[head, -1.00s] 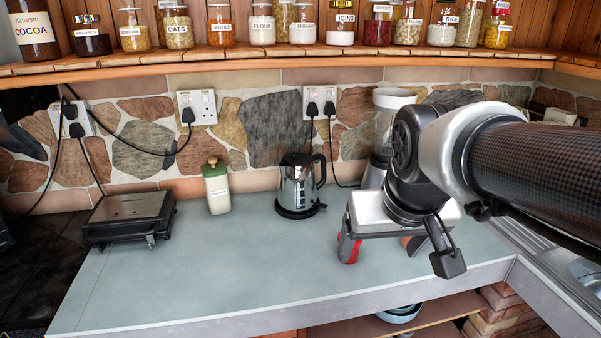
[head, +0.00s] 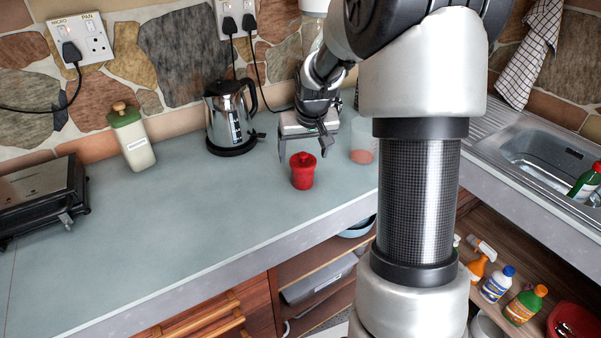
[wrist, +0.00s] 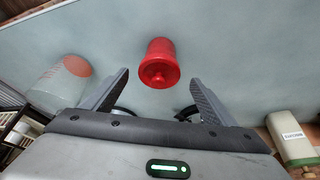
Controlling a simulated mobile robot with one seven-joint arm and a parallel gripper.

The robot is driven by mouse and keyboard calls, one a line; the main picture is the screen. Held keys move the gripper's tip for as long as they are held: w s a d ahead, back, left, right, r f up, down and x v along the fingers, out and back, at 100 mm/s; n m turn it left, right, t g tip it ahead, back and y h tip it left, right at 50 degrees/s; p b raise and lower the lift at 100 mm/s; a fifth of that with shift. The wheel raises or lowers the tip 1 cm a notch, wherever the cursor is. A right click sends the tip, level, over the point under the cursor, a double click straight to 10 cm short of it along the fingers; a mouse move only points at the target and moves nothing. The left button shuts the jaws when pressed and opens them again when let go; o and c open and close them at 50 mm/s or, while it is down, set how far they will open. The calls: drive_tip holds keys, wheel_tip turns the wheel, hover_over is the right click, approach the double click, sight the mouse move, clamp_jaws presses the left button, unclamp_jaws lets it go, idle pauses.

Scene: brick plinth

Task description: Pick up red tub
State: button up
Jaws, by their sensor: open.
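Nothing is held. I cannot tell the exact height gap between fingers and tub.
A clear container with a reddish patch (head: 362,145) stands just right of the gripper. A kettle (head: 231,118) and a cream, green-lidded jar (head: 132,138) are to the left. The worktop (head: 200,220) left of the tub is clear. A sink (head: 550,150) is at right.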

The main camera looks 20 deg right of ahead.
sight(303, 156)
drive_tip(key=x, duration=0.4)
drive_tip(key=shift+w+f, duration=0.1)
drive_tip(key=shift+f, duration=0.1)
drive_tip(key=x, duration=0.5)
drive_tip(key=shift+d+f, duration=0.1)
drive_tip(key=c, duration=1.2)
